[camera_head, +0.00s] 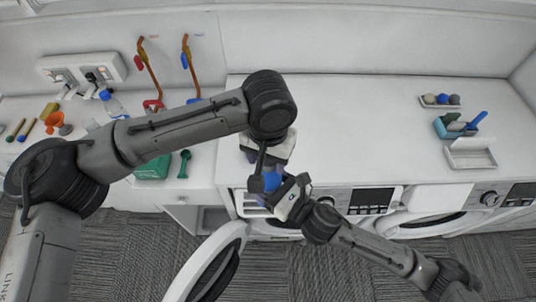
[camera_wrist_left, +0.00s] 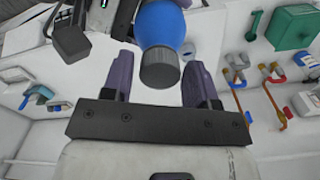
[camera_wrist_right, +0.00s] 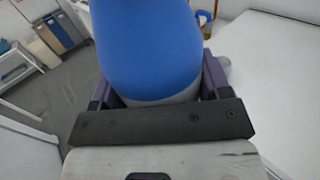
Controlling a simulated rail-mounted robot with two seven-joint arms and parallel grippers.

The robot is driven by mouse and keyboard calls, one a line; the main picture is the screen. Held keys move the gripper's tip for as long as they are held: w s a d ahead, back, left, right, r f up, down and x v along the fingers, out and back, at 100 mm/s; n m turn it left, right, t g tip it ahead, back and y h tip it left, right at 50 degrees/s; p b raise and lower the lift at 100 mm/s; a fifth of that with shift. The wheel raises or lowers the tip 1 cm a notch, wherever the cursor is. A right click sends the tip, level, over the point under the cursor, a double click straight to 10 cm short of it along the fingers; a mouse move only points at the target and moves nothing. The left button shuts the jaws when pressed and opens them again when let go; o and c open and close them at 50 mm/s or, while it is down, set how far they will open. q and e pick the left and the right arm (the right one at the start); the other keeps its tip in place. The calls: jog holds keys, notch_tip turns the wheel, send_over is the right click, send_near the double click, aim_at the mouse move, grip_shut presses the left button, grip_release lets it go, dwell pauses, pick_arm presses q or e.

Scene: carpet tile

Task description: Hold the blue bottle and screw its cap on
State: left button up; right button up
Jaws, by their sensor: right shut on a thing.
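The blue bottle (camera_head: 268,182) is held in the air in front of the white counter. My right gripper (camera_head: 280,190) is shut around it; in the right wrist view the blue body (camera_wrist_right: 148,50) fills the space between the fingers. In the left wrist view the bottle (camera_wrist_left: 160,22) ends in a dark grey cap (camera_wrist_left: 160,70), which sits at its end; whether it is threaded tight cannot be told. My left gripper (camera_wrist_left: 161,66) is open, with one finger on each side of the cap and a gap to each. In the head view my left arm partly hides this gripper.
Washing machines line the counter front, one with its round door (camera_head: 208,268) swung open below the grippers. A blue caddy (camera_head: 455,126) is right. The counter's middle is clear.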

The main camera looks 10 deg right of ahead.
pick_arm(q)
jog(key=c, duration=0.8)
jog(key=shift+m, duration=0.8)
jog(key=o, duration=1)
jog(key=shift+o, duration=0.2)
jog(key=shift+r, duration=0.1)
jog(key=shift+r, duration=2.2)
jog(key=shift+c, duration=0.3)
